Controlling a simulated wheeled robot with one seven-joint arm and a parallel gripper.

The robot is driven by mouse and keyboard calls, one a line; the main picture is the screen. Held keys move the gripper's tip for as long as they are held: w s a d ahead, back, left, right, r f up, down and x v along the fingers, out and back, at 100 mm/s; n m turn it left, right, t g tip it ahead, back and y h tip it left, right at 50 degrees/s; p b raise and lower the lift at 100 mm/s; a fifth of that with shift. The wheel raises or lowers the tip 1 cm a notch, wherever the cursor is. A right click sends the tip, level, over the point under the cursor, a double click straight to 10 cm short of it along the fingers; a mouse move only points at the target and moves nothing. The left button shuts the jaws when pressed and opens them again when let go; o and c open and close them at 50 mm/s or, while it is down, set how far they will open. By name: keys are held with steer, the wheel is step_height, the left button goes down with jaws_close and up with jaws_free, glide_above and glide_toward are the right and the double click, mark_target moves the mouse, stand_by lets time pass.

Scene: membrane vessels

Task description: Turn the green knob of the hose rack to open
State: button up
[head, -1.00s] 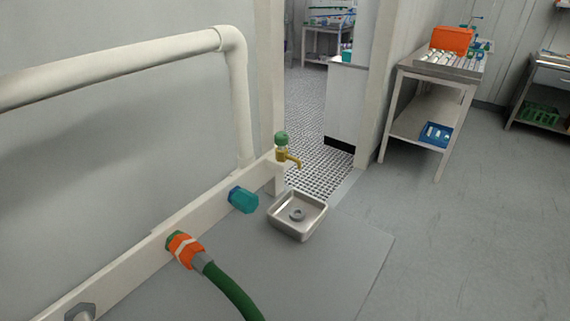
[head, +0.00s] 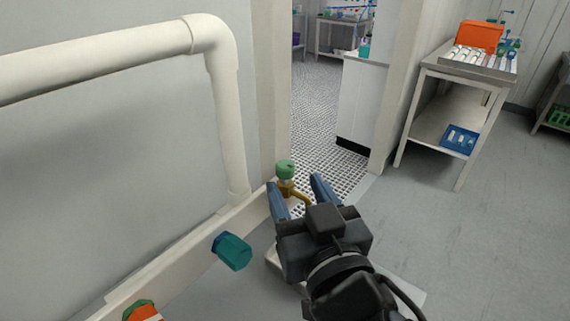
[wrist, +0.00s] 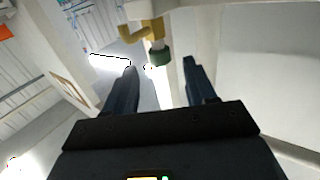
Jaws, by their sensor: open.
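The green knob (head: 286,169) sits on top of a brass tap at the far end of the cream hose rack (head: 185,262). The brass spout (head: 300,194) is partly hidden behind my gripper. My gripper (head: 297,186) is open, its two blue fingers pointing toward the tap, with the knob just beyond the fingertips. In the wrist view the knob (wrist: 159,56) shows between the two fingertips (wrist: 160,66), with the brass tap (wrist: 148,32) beside it. I see no contact between fingers and knob.
A teal hexagonal fitting (head: 231,251) and an orange-and-green hose coupling (head: 142,311) stick out from the rack. A thick cream pipe (head: 225,110) rises beside the wall. Open floor (head: 440,235) lies to the right.

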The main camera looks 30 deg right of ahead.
mark_target(288, 173)
steer(key=p+x, duration=0.1)
steer(key=x, duration=0.4)
steer(key=shift+r+p, duration=0.15)
steer(key=shift+p, duration=0.15)
steer(key=shift+w+d, duration=0.1)
steer(key=shift+w, duration=0.45)
steer(key=c, duration=0.9)
steer(key=shift+c, duration=0.2)
